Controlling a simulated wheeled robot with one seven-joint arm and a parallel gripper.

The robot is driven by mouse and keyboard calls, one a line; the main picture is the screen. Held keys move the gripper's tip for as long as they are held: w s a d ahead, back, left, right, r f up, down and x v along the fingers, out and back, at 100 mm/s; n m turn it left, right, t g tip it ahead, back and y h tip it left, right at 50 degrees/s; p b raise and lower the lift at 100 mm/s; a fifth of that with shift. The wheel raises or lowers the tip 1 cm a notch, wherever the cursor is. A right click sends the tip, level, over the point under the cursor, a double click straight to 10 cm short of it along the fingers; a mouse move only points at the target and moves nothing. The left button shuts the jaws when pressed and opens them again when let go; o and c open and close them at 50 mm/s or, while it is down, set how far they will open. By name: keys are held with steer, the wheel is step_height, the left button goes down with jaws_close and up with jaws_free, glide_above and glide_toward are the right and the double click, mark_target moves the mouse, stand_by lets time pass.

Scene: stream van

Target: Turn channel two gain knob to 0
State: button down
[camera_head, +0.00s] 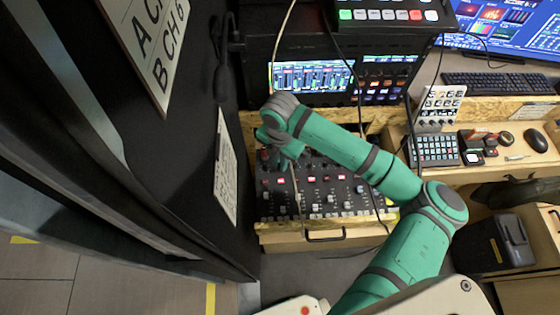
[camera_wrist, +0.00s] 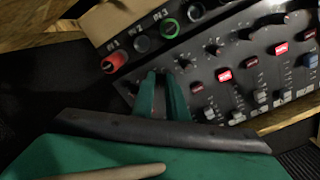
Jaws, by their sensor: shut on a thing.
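The mixer (camera_head: 330,188) is a dark panel with rows of small knobs, red buttons and faders; it also shows in the wrist view (camera_wrist: 215,105). My gripper (camera_head: 284,160) reaches down over its upper left part in the head view. In the wrist view my gripper (camera_wrist: 162,82) has two green fingers close together at the panel's left side, below the input sockets. They are shut on a small knob that is mostly hidden between them. I cannot read its label, its pointer or its channel. Other small knobs (camera_wrist: 186,66) stand just right of the fingers.
Sockets marked IN 1 with a red ring (camera_wrist: 113,63), IN 2 in black (camera_wrist: 141,44) and IN 3 with a green ring (camera_wrist: 169,29) line the upper edge. A cable (camera_head: 296,190) hangs across the mixer. A dark wall panel with sheets (camera_head: 226,170) stands close left.

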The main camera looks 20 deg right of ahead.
steer(key=shift+a, duration=0.25)
steer(key=c, duration=1.8)
jaws_free()
steer(key=shift+o, duration=0.3)
steer(key=shift+d, duration=0.1)
steer(key=shift+d+r, duration=0.1)
step_height(320, 180, up, 11)
steer(key=shift+f, duration=0.2)
